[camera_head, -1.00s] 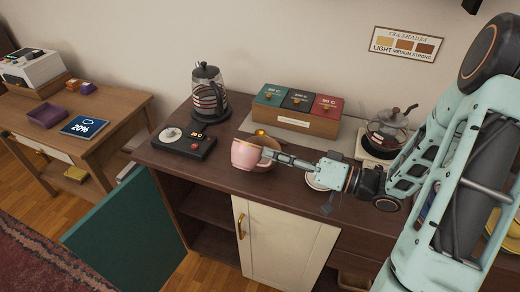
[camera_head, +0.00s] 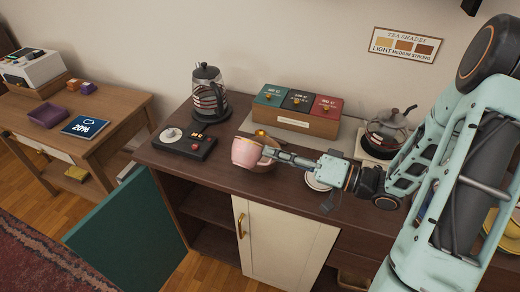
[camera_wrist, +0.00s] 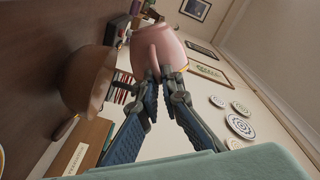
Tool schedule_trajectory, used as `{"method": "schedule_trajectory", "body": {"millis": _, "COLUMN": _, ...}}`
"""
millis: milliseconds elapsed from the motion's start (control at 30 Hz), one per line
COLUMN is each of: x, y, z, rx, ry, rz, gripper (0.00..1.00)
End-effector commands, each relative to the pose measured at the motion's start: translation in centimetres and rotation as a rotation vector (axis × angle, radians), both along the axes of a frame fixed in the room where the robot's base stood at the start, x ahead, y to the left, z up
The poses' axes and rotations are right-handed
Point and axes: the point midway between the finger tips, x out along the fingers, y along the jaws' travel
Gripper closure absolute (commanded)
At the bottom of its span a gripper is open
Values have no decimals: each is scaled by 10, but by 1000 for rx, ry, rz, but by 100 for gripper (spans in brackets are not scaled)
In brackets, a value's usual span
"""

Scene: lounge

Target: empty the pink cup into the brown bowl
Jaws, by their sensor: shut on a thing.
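The pink cup (camera_head: 246,153) is near the counter's front edge in the head view, left of my gripper (camera_head: 270,154). My gripper is shut on the cup's handle side, and the cup looks roughly upright. In the wrist view the cup (camera_wrist: 157,48) is at the fingertips of my gripper (camera_wrist: 165,76). The brown bowl (camera_wrist: 88,80) shows left of the cup in the wrist view, on the counter side, apart from it. In the head view the cup and gripper largely hide the bowl. The cup's inside is not clear.
A dark kettle (camera_head: 207,92) and a black control panel (camera_head: 184,143) stand left of the cup. A tea box (camera_head: 296,118) is behind it. A glass teapot (camera_head: 390,129) stands at right. A teal door (camera_head: 125,225) hangs open below the counter.

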Motion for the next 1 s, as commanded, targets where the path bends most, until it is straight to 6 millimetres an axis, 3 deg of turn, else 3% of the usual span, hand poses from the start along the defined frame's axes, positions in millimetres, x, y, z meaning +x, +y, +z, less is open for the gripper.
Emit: {"method": "schedule_trajectory", "body": {"millis": 1000, "x": 3, "y": -1, "z": -6, "rx": 54, "ry": 112, "rz": 1, "gripper": 100}}
